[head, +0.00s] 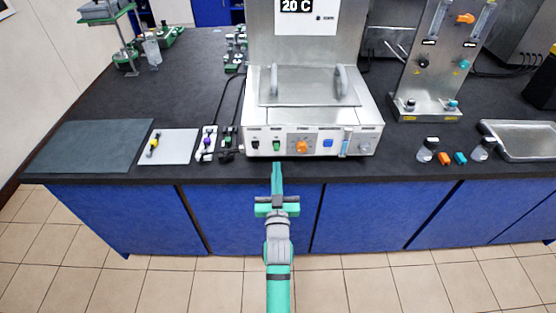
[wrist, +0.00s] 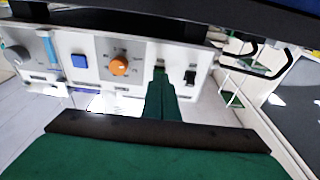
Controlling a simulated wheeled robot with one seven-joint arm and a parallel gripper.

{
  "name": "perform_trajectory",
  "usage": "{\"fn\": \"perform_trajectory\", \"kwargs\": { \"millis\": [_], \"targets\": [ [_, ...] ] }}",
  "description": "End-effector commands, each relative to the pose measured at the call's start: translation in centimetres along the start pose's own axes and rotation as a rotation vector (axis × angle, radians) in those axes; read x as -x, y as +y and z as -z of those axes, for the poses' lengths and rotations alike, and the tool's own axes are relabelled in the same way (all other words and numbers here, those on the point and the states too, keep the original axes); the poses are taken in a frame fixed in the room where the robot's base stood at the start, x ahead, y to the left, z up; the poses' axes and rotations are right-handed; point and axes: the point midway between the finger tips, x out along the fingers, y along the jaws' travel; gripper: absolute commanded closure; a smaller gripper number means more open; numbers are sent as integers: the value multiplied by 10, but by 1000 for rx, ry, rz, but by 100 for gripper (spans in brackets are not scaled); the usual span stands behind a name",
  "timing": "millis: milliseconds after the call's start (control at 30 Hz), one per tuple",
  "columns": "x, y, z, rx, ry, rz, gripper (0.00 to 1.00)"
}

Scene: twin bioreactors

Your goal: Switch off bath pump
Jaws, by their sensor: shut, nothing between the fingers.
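The bath (head: 313,110) is a steel box with a lid and a "20 C" display above it. Its front panel holds a black rocker switch (head: 254,145), a green rocker switch (head: 277,146), an orange knob (head: 301,147) and a blue button (head: 328,143). The small labels are unreadable, so I cannot tell which is the pump's. My gripper (head: 277,168) is shut and empty, in front of the panel and just below the green switch in the head view. In the wrist view, my fingertips (wrist: 160,76) cover most of the green switch; contact is unclear. The black switch (wrist: 190,77) is beside them.
The wrist view also shows the orange knob (wrist: 119,65) and blue button (wrist: 79,61) close to my fingers. On the bench, a white pad (head: 168,148) and cables lie left of the bath. Bottles and a tray (head: 520,140) stand right.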

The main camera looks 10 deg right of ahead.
Motion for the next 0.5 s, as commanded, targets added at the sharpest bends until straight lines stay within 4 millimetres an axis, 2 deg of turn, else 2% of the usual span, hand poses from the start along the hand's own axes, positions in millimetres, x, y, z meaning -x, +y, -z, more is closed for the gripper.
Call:
{"fn": "perform_trajectory", "kwargs": {
  "millis": [200, 500],
  "targets": [
    [19, -5, -15, -1, 0, 7, 100],
    [25, -5, -19, 0, 1, 7, 100]
  ]
}}
